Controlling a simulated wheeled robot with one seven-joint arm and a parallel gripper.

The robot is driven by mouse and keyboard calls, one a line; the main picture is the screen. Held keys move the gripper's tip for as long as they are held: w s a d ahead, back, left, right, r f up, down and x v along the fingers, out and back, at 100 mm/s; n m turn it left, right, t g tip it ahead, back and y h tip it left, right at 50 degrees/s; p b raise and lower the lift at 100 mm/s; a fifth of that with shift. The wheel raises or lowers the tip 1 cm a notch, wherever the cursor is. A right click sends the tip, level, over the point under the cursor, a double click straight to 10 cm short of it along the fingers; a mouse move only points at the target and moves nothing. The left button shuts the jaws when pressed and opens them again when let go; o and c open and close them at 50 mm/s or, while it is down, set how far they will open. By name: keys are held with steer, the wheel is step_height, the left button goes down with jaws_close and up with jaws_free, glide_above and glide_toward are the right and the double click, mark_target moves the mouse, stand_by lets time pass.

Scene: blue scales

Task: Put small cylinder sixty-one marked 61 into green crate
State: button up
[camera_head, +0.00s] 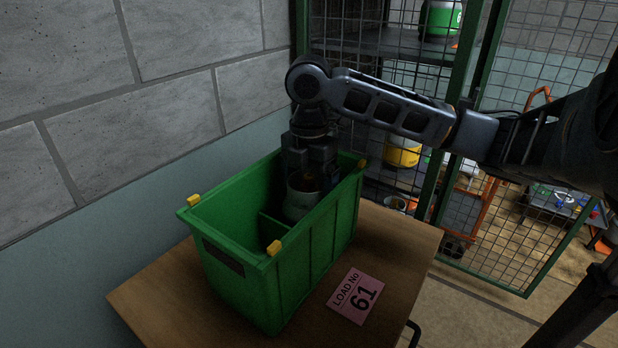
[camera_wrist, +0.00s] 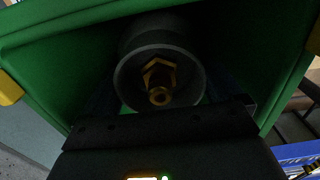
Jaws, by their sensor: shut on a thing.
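The green crate (camera_head: 224,273) stands on a wooden table in the head view, with yellow clips on its rim. Its wall also fills much of the wrist view (camera_wrist: 50,75). My gripper (camera_head: 304,180) reaches down into the far part of the crate and is shut on a small grey cylinder (camera_head: 300,203). In the wrist view the cylinder (camera_wrist: 130,82) shows its round end with a brass fitting. No number is readable on it. Whether it touches the crate floor cannot be told.
A block wall (camera_head: 130,120) is close on the left. A green mesh cage (camera_head: 530,150) stands behind with its door open. The table's right part is clear.

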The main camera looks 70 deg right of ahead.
steer(key=o, duration=1.7)
steer(key=shift+f, duration=0.1)
step_height(320, 180, up, 12)
steer(key=shift+r+b, duration=0.15)
steer(key=shift+b, duration=0.15)
